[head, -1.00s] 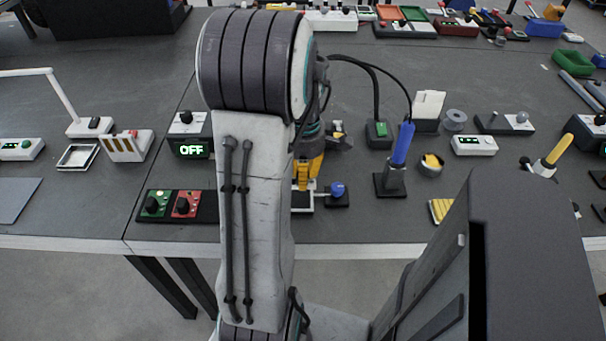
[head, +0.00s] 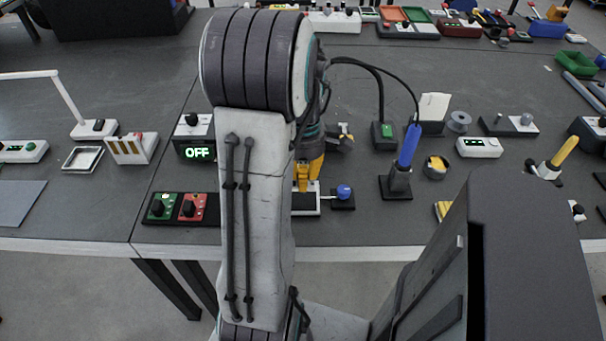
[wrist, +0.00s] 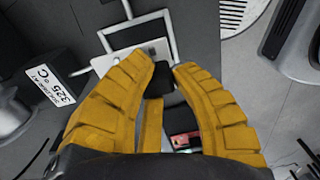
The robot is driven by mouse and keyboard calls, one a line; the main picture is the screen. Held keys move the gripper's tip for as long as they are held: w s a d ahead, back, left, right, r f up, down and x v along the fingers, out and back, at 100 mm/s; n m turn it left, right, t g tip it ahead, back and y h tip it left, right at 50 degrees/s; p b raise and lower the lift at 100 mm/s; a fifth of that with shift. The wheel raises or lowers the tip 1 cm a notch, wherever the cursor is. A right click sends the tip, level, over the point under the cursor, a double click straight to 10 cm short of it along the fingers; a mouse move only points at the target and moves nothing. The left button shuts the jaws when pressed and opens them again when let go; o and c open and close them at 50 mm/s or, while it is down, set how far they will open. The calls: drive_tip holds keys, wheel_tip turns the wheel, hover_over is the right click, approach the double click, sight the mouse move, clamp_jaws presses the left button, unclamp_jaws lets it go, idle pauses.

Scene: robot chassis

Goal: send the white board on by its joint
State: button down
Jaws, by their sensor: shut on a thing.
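My yellow gripper (head: 308,184) is low over the bench in the head view, partly hidden behind my arm. In the wrist view its fingers (wrist: 167,68) are closed around a small dark part (wrist: 160,82). A pale white board (wrist: 112,58) lies just beyond the fingertips, beside a white-edged frame (wrist: 172,38) with a grey inside. How the dark part joins the board is hidden by the fingers. In the head view a white-edged plate (head: 307,213) shows under the gripper. A thin rod links it to a blue knob (head: 344,192) on its right.
A green and red switch panel (head: 162,207) is left of my arm, with an OFF display (head: 197,153) behind it. A blue-handled tool in a stand (head: 397,186) is to the right. A 325 C display (wrist: 55,86) shows in the wrist view. The bench's front edge (head: 180,249) is close.

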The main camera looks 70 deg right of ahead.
sight(303, 206)
drive_tip(key=shift+f+b, duration=2)
drive_tip(key=shift+f, duration=0.9)
drive_tip(key=shift+f+b, duration=0.5)
drive_tip(key=shift+f, duration=0.4)
idle(0.4)
drive_tip(key=c, duration=1.1)
unclamp_jaws()
drive_tip(key=shift+r, duration=0.15)
drive_tip(key=r, duration=1.1)
drive_tip(key=shift+d+r, duration=0.3)
drive_tip(key=shift+r, duration=0.1)
